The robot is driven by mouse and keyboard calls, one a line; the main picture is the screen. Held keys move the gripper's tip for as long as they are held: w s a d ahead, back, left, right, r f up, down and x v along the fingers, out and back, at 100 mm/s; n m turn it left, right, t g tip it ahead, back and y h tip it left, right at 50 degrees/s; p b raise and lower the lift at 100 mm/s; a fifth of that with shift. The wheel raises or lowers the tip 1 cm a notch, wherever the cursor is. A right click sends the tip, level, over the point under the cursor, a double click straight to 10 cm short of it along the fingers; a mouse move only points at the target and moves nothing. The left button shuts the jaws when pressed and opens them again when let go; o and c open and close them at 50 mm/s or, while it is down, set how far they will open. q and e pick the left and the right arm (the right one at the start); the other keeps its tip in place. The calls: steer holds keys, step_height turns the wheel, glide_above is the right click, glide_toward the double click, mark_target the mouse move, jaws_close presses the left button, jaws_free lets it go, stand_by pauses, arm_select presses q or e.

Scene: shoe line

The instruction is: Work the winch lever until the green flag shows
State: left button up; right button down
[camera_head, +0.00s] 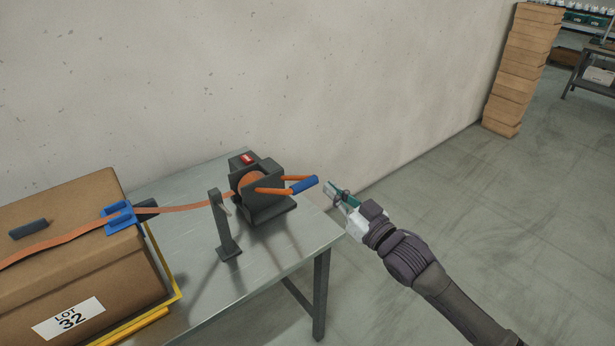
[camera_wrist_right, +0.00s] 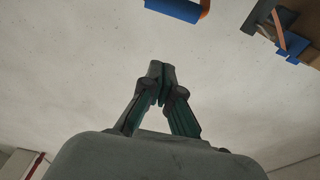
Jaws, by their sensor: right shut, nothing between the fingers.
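The winch (camera_head: 258,190) stands on the metal table, dark grey with an orange strap wound on its drum. A small red flag (camera_head: 247,158) shows on its top; I see no green there. Its orange lever points right and ends in a blue grip (camera_head: 303,185). My right gripper (camera_head: 328,185) is shut and empty, just right of the blue grip, with a small gap between them. In the right wrist view my gripper's fingertips (camera_wrist_right: 161,75) meet, and the blue grip (camera_wrist_right: 174,9) is at the top edge, apart from them. My left gripper is not in view.
The orange strap (camera_head: 170,208) runs left from the winch past a grey post (camera_head: 222,225), through a blue buckle (camera_head: 118,218), over a cardboard box (camera_head: 75,275) labelled LOT 32. The wall is close behind the table (camera_head: 290,262). Stacked boxes (camera_head: 517,75) stand far right; floor between is clear.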

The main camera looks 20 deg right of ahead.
steer(key=r+p, duration=0.2)
glide_above(306, 185)
steer(key=shift+w+f, duration=0.15)
step_height(306, 185, down, 3)
steer(key=shift+r+p, duration=0.1)
steer(key=shift+p, duration=0.3)
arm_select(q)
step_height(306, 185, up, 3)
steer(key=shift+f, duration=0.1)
arm_select(e)
steer(key=shift+s+d+f, duration=0.1)
steer(key=shift+s+f, duration=0.25)
steer(key=shift+f, duration=0.4)
